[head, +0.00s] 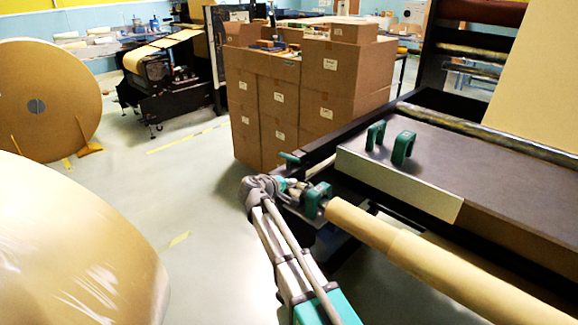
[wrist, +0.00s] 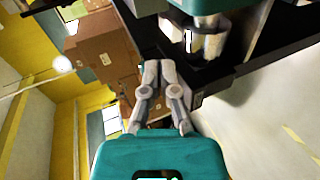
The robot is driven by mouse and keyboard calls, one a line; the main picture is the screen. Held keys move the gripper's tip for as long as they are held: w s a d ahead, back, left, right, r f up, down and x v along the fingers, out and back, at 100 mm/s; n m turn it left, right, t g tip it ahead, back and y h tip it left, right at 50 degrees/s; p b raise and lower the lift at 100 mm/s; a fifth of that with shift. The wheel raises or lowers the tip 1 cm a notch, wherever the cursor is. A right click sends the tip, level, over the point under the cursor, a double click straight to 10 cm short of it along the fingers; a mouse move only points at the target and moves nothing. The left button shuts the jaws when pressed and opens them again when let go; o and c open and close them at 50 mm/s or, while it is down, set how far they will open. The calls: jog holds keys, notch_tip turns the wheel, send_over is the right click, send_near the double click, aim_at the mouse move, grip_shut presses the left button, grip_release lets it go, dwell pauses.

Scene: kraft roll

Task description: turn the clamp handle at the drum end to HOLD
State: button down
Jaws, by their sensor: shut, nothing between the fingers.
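A teal clamp (head: 318,196) sits at the near end of the long kraft-wrapped drum (head: 400,245) on the black machine frame. A small teal piece (head: 290,158), perhaps the handle, stands just behind it. My gripper (head: 291,184) is beside this drum end, partly hidden by its own wrist. In the wrist view its fingers (wrist: 160,66) are closed together and empty. A teal part with a bright metal cylinder (wrist: 210,40) shows just right of the fingertips. I cannot tell if they touch it. No HOLD mark can be read.
Two teal brackets (head: 390,143) stand on the machine's dark table (head: 480,180). Stacked cartons (head: 305,95) stand behind the drum end. A large kraft roll (head: 75,245) fills the lower left. The floor (head: 190,185) between is clear.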

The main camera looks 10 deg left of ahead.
aim_at(293, 160)
jog(key=w+a+r+n+t, duration=0.1)
jog(key=a+r+n+t, duration=0.1)
jog(key=a, duration=0.6)
jog(key=shift+w+a+r+t+y, duration=0.25)
jog(key=shift+w+t+y, duration=0.05)
jog(key=shift+w, duration=0.05)
jog(key=shift+w+d, duration=0.1)
jog(key=shift+w, duration=0.05)
jog(key=b+x, duration=0.3)
jog(key=x, duration=1)
jog(key=shift+w+d+f, duration=0.2)
jog(key=shift+w, duration=0.1)
